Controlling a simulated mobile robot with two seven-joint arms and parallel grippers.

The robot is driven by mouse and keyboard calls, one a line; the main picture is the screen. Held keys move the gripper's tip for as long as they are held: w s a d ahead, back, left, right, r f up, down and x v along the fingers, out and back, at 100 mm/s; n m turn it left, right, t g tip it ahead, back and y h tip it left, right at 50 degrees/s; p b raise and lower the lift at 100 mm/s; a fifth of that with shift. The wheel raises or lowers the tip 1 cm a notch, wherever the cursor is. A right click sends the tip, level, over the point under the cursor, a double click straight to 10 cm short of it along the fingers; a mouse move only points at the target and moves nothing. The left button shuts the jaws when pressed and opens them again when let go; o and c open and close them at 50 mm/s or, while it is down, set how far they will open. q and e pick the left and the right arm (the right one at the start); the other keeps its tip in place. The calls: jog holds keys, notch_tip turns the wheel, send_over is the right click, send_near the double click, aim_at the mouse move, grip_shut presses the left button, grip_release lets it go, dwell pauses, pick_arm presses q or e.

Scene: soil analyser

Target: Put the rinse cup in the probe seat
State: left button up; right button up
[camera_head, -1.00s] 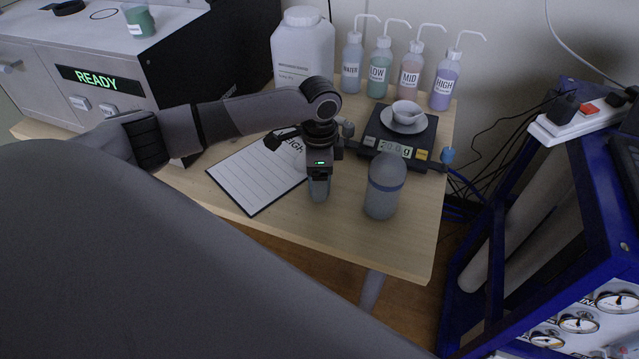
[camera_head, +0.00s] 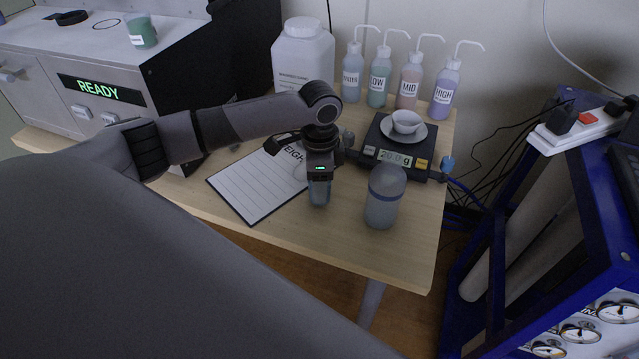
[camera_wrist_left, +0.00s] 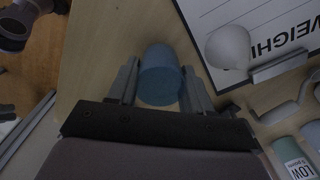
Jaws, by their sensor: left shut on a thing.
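My left gripper (camera_head: 319,180) is over the front of the wooden table, pointing down. It is shut on a blue-grey cup (camera_head: 319,194), which I take to be the rinse cup. In the left wrist view the cup (camera_wrist_left: 160,76) sits between the two fingers. I cannot tell whether its base touches the table. A dark ring (camera_head: 71,18) and a thin circle outline (camera_head: 107,24) are on top of the analyser; I cannot tell which marks the probe seat. My right gripper is not in view.
A scale (camera_head: 369,155) with a bowl, several wash bottles (camera_head: 409,80) and a white jug (camera_head: 303,55) are behind. A clipboard (camera_head: 250,190) lies left. A green cup (camera_head: 141,32) stands on the analyser (camera_head: 60,60).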

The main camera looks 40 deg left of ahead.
pick_arm(q)
notch_tip(320, 180, up, 19)
jog(key=p, duration=0.1)
dwell(1.3)
jog(key=shift+d+f+p, duration=0.1)
jog(key=shift+d+p, duration=0.05)
jog(key=shift+p, duration=0.15)
jog(key=s+d+f+n+p, duration=0.2)
jog(key=s+d+f+n, duration=0.2)
jog(key=s+d+n, duration=0.2)
jog(key=shift+s+d+f+n, duration=0.2)
jog(key=shift+d+n, duration=0.95)
jog(key=shift+n, duration=1.25)
jog(key=shift+a, duration=0.1)
jog(key=shift+r, duration=0.1)
